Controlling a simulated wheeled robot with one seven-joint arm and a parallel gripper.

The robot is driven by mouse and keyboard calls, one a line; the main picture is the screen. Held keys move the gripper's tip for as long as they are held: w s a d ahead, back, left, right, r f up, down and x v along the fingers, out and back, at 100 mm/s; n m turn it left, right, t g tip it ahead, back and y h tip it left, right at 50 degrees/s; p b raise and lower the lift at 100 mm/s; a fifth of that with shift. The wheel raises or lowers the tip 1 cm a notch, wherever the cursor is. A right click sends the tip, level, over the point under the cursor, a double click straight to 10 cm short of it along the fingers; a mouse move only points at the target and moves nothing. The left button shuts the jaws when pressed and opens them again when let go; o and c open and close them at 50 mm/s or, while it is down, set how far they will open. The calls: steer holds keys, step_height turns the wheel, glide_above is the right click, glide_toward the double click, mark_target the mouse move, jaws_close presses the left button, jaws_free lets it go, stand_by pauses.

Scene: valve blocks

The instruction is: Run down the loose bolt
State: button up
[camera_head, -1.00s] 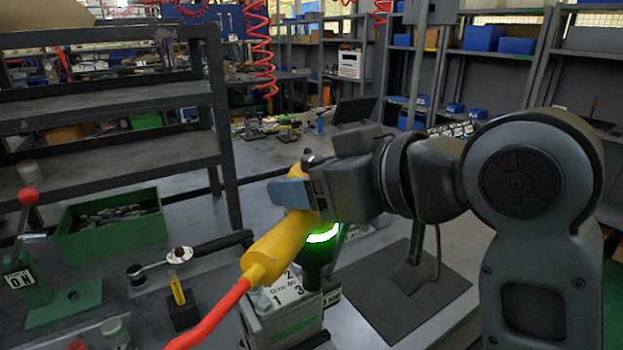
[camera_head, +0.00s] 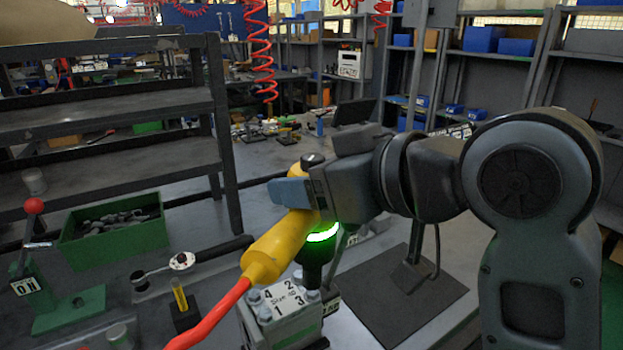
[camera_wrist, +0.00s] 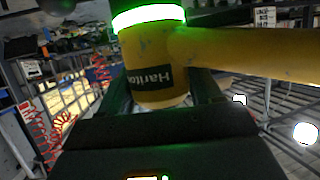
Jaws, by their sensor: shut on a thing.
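My gripper (camera_head: 298,193) is shut on a yellow power nutrunner (camera_head: 282,246). The tool has a lit green ring, a dark lower end (camera_head: 316,270) and a red hose (camera_head: 212,318) running down to the left. In the wrist view the tool's labelled yellow body (camera_wrist: 150,75) stands between the fingers. The tool's lower end points down at the right side of a grey valve block (camera_head: 290,328). The block's white label (camera_head: 283,299) carries the numbers 1 to 3 and 4. Bolt heads (camera_head: 255,297) show around the label. I cannot tell which bolt is loose or whether the tool touches one.
Left of the block are a ratchet wrench (camera_head: 182,261), a black block with a yellow piece (camera_head: 180,298), a green stand with a red ball (camera_head: 34,206) and a green bin (camera_head: 112,228). A dark mat (camera_head: 395,290) lies to the right.

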mark_target(313, 157)
step_height(313, 157, up, 5)
steer(key=p, duration=0.3)
steer(key=shift+p, duration=0.4)
steer(key=shift+d+f, duration=0.1)
stand_by(0.4)
